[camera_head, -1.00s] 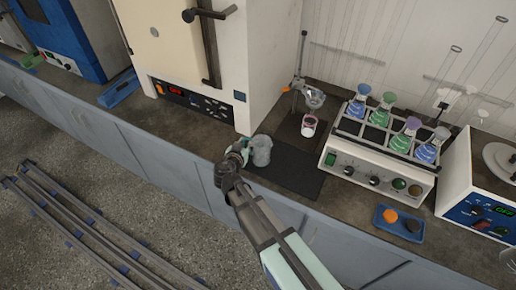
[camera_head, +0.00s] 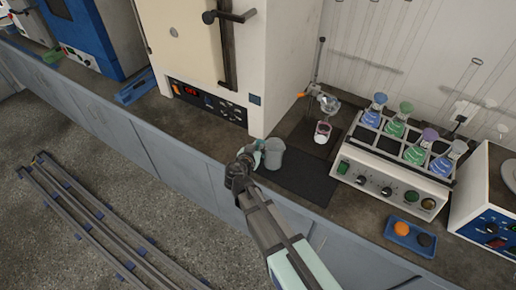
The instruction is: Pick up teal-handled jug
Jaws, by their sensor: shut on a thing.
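The jug (camera_head: 273,154) is a translucent grey vessel with a teal handle (camera_head: 257,157) on its left side. It appears upright at the left end of a black mat (camera_head: 306,183) near the counter's front edge. My gripper (camera_head: 252,159) reaches in from the front left and is shut on the jug's handle. The fingertips and much of the handle are partly hidden by the gripper body. I cannot tell whether the jug's base touches the mat.
A large white oven (camera_head: 215,60) stands behind the jug to the left. A stand with a glass funnel (camera_head: 328,102) and a small cup (camera_head: 322,132) is behind right. A flask shaker (camera_head: 390,185) and a blue tray (camera_head: 410,237) stand at right.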

